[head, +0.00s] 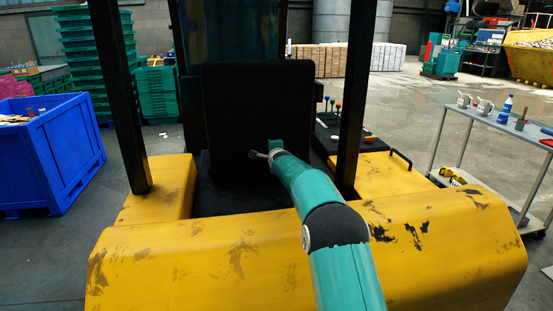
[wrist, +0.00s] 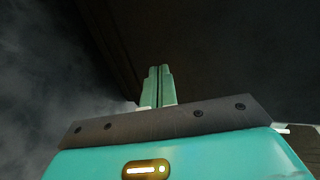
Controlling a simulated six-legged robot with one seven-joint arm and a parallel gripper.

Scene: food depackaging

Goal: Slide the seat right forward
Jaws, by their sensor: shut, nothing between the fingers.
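The seat (head: 258,95) is a black upright back in the middle of the head view, behind the yellow rear body of the vehicle and between two black posts. My gripper (head: 275,146) reaches over the yellow body to the lower right part of the seat back. In the wrist view, the green fingers of my gripper (wrist: 159,70) are together with nothing between them. They point at a dark surface, probably the seat. I cannot tell whether the fingertips touch it. The seat's base and any rails or lever are hidden.
The yellow rear body (head: 250,260) lies under my arm. A black post (head: 358,90) stands close to the right of my arm, another post (head: 120,90) to the left. A console with coloured knobs (head: 335,110) is right of the seat. A blue bin (head: 55,150) stands left.

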